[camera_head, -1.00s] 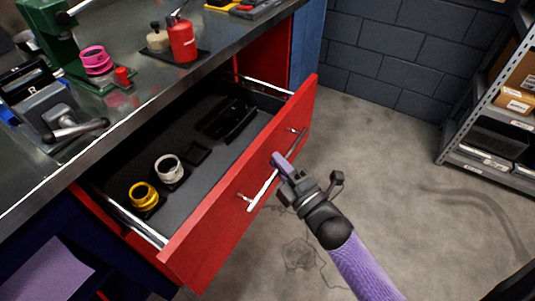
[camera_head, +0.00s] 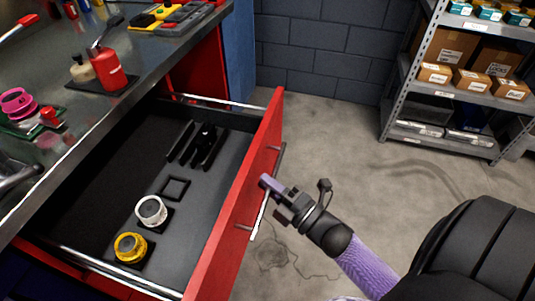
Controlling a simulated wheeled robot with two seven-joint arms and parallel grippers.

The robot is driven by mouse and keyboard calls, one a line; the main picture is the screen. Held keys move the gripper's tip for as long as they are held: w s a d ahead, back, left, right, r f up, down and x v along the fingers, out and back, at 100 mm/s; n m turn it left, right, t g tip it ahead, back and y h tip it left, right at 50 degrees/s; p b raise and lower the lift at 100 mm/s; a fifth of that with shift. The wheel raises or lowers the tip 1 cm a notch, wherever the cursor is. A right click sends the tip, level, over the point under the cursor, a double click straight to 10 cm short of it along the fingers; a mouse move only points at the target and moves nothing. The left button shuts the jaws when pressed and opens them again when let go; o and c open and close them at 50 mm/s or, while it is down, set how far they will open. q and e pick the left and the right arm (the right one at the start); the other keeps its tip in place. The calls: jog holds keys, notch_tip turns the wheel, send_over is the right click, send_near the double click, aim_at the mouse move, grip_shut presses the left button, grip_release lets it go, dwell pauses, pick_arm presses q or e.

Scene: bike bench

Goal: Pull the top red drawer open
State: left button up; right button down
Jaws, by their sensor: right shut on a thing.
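The top red drawer (camera_head: 240,212) stands pulled out from under the bench, with its dark inside in view. Its long pale bar handle (camera_head: 260,217) runs along the front face. My right gripper (camera_head: 268,186) is at the handle, shut on it near its middle; the fingers hide that part of the bar. In the drawer are a yellow ring (camera_head: 130,247), a white ring (camera_head: 151,210), an empty square holder (camera_head: 174,188) and black tools (camera_head: 202,146) in the tray. My left gripper is not in view.
The metal bench top (camera_head: 150,35) holds a red bottle (camera_head: 106,66), a pink ring part (camera_head: 17,102) and a yellow-and-grey case (camera_head: 170,17). A grey shelf rack (camera_head: 398,92) with boxes stands at the right. Bare concrete floor lies between the drawer and the rack.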

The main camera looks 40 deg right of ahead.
jog(key=c, duration=0.7)
grip_release()
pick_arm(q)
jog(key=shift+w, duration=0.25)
pick_arm(e)
jog(key=shift+o, duration=0.2)
pick_arm(q)
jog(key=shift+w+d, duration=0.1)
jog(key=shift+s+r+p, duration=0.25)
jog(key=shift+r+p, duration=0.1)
jog(key=shift+p, duration=0.05)
pick_arm(e)
jog(key=v, duration=1)
